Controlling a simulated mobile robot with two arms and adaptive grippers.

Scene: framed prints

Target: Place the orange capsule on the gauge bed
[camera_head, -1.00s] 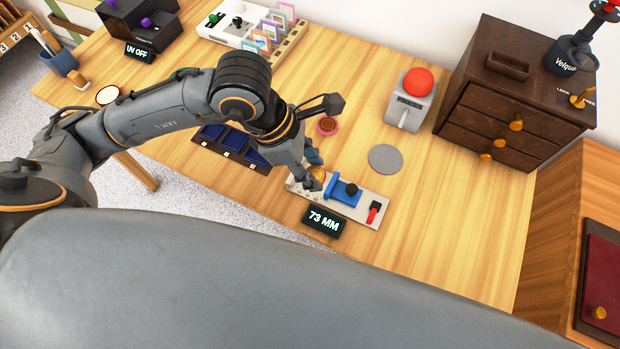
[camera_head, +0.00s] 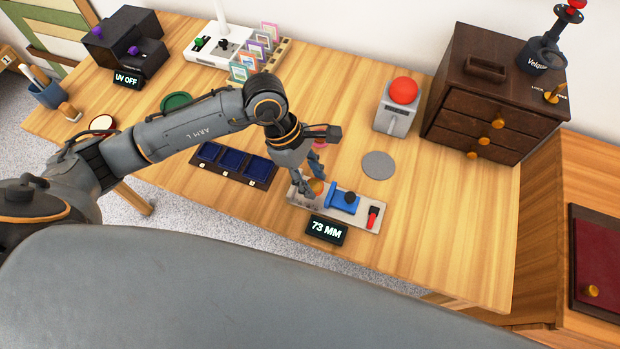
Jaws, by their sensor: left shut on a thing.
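The gauge bed (camera_head: 361,217) is a light plate near the table's front edge. My left gripper (camera_head: 309,190) is over the left end of the gauge bed, fingers pointing down. It is shut on the orange capsule (camera_head: 317,186), of which a small part shows between the fingers. I cannot tell whether the capsule touches the bed. My right gripper is not in view.
A grey disc (camera_head: 378,165) and a red-button device (camera_head: 397,106) are behind the gauge. A tray with blue compartments (camera_head: 232,162) is to its left. A dark drawer cabinet (camera_head: 489,100) stands at the back right. The table right of the gauge is clear.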

